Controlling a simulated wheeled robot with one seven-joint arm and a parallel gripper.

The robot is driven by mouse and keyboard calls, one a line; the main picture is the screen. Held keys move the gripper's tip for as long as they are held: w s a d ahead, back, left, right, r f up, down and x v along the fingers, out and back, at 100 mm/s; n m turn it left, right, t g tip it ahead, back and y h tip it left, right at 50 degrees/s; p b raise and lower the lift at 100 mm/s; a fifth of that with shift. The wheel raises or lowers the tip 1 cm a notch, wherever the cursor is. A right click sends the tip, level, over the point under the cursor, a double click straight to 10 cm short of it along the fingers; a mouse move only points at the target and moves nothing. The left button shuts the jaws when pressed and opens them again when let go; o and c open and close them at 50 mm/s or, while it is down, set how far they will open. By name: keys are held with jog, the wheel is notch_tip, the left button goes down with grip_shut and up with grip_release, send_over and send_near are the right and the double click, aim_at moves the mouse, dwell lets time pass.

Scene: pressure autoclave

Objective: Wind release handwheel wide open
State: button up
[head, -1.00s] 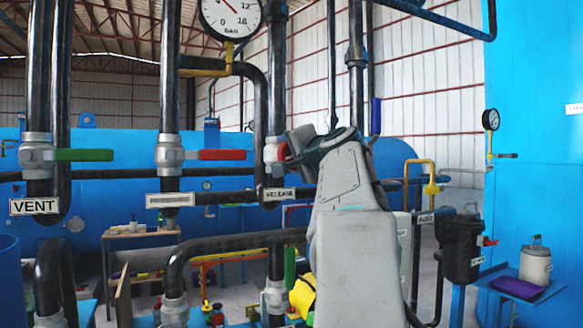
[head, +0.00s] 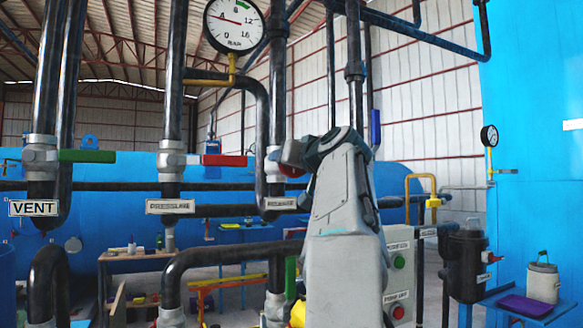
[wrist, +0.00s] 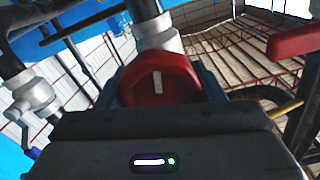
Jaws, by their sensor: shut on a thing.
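The release handwheel is a red knob with a white mark. It shows in the wrist view (wrist: 160,84), close in front of my gripper and between its fingers. In the head view a sliver of the red handwheel (head: 292,171) shows beside my gripper (head: 285,160), which is shut on it. My arm hides most of the wheel there. The grey valve body (head: 272,162) is on the black vertical pipe, above the RELEASE label (head: 281,203), which my arm partly covers. In the wrist view the white mark on the knob stands nearly upright.
To the left are a red lever (head: 224,160) over the PRESSURE label (head: 170,206) and a green lever (head: 86,156) over the VENT label (head: 33,208). The pressure gauge (head: 234,24) hangs above. A button panel (head: 398,275) stands behind my arm on the right.

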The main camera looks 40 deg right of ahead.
jog(key=shift+f+n+b, duration=0.1)
jog(key=shift+n+b, duration=0.25)
jog(key=shift+n, duration=1.15)
jog(key=o, duration=1)
jog(key=b+v, duration=0.1)
jog(key=v, duration=1.2)
jog(key=shift+s+b, duration=0.35)
jog(key=shift+s, duration=0.05)
jog(key=shift+w+a, duration=0.1)
